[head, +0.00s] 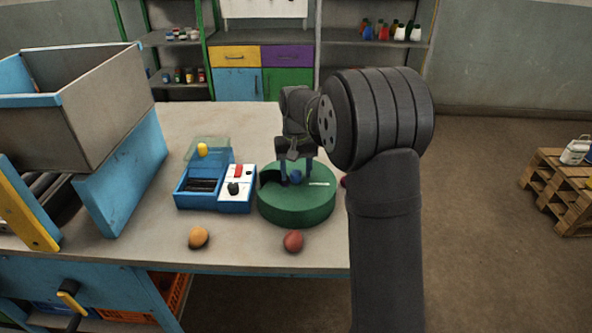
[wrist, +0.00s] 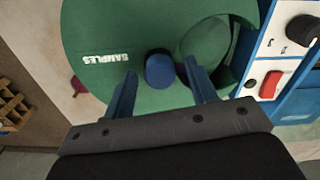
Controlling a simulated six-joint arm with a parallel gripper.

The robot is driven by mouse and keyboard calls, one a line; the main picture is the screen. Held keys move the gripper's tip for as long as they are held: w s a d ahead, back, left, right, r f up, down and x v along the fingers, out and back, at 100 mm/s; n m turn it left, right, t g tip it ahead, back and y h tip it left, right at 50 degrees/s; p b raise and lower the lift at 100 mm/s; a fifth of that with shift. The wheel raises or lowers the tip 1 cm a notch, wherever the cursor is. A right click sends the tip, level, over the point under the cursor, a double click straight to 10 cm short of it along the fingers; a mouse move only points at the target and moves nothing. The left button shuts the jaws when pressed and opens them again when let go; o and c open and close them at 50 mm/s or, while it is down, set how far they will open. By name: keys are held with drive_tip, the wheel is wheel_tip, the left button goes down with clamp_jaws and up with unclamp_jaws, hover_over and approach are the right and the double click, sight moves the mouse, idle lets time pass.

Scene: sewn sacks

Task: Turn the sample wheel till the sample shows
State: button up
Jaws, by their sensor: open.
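The sample wheel is a round green drum (head: 300,208) on the table, with the word SAMPLES on its top. Its top also fills much of the wrist view (wrist: 110,25). A blue knob (wrist: 160,69) stands up from the top; part of it shows in the head view (head: 296,177). My gripper (wrist: 157,85) is open, with one blue finger on each side of the knob and a gap to each. A rounded opening (wrist: 206,42) shows in the top near the right finger. Something dark purple shows beside that finger, partly hidden.
A blue and white device (head: 236,188) with a red switch and black knob stands close left of the drum. An orange ball (head: 198,238) and a red ball (head: 293,241) lie at the table's front. A large hopper (head: 80,110) stands at the left.

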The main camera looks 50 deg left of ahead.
clamp_jaws()
drive_tip(key=shift+m, duration=7.2)
